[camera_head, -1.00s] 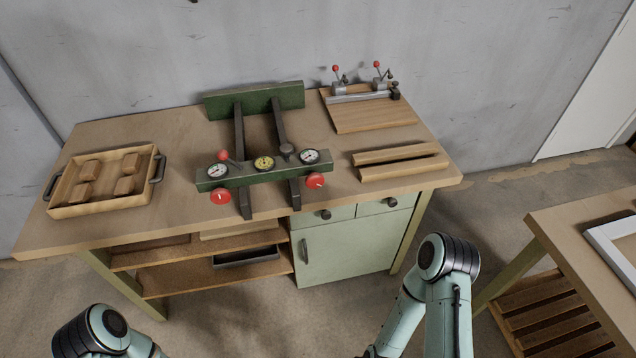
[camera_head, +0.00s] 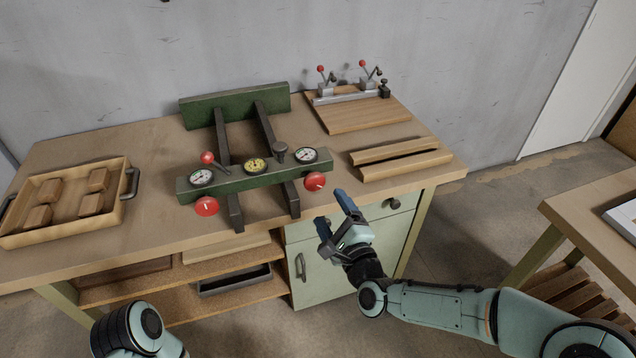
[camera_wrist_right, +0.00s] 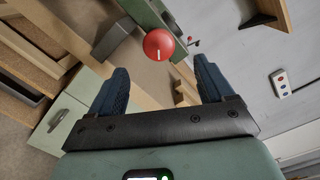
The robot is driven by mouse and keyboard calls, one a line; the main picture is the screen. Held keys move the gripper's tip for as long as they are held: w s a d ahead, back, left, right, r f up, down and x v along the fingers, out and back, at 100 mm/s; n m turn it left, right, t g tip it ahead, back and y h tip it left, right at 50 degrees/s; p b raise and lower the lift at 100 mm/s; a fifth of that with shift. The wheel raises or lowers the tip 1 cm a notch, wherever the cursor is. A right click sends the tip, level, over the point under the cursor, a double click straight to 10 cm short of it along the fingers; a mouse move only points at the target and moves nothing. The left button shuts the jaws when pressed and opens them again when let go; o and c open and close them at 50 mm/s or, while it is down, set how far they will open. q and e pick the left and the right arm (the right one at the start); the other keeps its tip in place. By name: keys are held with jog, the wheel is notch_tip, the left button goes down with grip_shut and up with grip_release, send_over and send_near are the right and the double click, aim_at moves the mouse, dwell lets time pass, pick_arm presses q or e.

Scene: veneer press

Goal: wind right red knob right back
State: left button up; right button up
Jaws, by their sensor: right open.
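The right red knob (camera_head: 315,181) is a round red disc with a white line, on the front of the green press beam (camera_head: 240,178). It also shows in the right wrist view (camera_wrist_right: 159,45), beyond and between my fingertips. My right gripper (camera_head: 332,215) is open and empty, in front of the bench edge, just below and right of the knob and apart from it. In the right wrist view (camera_wrist_right: 162,80) its two blue fingers are spread. The left red knob (camera_head: 206,206) is at the other end of the beam. Only part of my left arm shows; its gripper is out of view.
Three dials sit on the beam, with a red-tipped lever (camera_head: 208,158) at the left. A wooden tray (camera_head: 118,213) with blocks stands at the left. Wooden strips (camera_head: 400,158) lie to the right, and a clamping board (camera_head: 360,116) stands behind them.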

aim_at(315, 184)
jog(key=x, duration=1.1)
jog(key=shift+a+f+p, duration=0.1)
jog(key=shift+p, duration=0.3)
jog(key=c, duration=1)
